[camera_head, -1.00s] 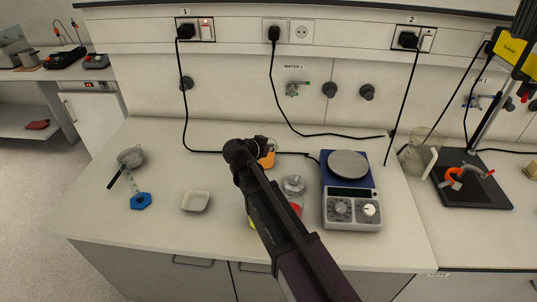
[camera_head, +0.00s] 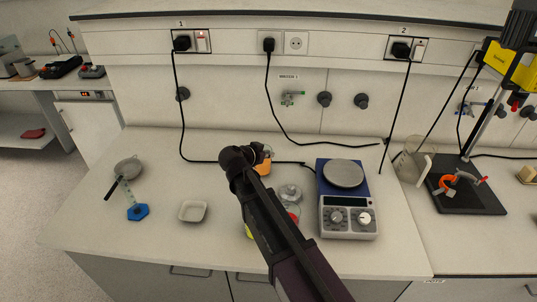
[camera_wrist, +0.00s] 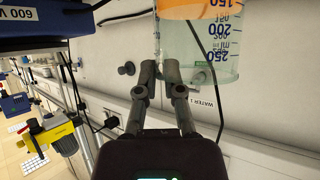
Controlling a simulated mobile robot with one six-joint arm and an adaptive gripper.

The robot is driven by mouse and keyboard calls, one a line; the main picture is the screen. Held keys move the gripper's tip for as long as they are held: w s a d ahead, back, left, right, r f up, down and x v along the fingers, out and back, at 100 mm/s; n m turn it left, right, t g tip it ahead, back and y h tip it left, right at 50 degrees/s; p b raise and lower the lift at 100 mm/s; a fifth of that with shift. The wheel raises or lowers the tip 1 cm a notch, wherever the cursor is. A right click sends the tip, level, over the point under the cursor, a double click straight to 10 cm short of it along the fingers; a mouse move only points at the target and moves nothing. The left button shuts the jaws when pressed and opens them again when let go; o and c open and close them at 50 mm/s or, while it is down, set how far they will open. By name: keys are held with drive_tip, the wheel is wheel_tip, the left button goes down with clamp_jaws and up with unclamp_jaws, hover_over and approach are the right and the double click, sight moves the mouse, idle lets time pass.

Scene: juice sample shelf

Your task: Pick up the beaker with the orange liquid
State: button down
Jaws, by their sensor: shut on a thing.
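The beaker with the orange liquid (camera_wrist: 207,45) is at the top of the wrist view, upside down in that picture, with blue volume marks and clear glass beyond the liquid. My gripper (camera_wrist: 160,72) is shut on the beaker's wall near its rim, one finger on each side of the glass. In the head view the orange liquid (camera_head: 263,160) shows just right of my gripper's dark end; my arm hides most of the beaker. Whether its base is clear of the bench cannot be told.
A balance (camera_head: 348,215) stands to the right. Glassware (camera_head: 290,192) with red and yellow contents sits partly behind my arm. A white weighing dish (camera_head: 192,211), a blue-based cylinder (camera_head: 137,211) and a strainer (camera_head: 128,167) are at left. Black cables run along the back.

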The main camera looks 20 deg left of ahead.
drive_tip(key=shift+r+p, duration=0.95)
drive_tip(key=shift+r, duration=0.15)
drive_tip(key=s+a, duration=0.3)
drive_tip(key=s, duration=0.4)
drive_tip(key=s+a+r+p, duration=0.1)
drive_tip(key=s+a, duration=0.2)
drive_tip(key=s, duration=0.4)
drive_tip(key=shift+s+r, duration=0.15)
drive_tip(key=shift+s, duration=0.15)
drive_tip(key=shift+s, duration=0.1)
